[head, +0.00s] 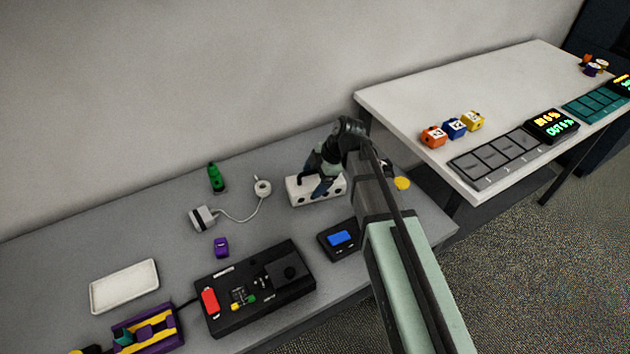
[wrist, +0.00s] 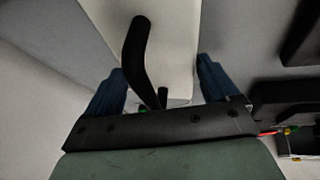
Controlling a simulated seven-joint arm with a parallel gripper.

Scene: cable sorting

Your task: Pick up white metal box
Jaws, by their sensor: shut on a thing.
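The white metal box (head: 297,188) is on the grey table below my arm. It has dark round holes in its side and a black handle, which also shows in the wrist view. My gripper (head: 322,186) is at the box from above and hides part of it. In the wrist view, the blue fingers of my gripper (wrist: 161,78) are on either side of the white box (wrist: 182,35), shut on it. I cannot tell whether the box touches the table or is slightly raised.
On the grey table (head: 150,245), a black device (head: 338,240) with a blue screen sits near the box. A white table (head: 430,95) stands at right.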

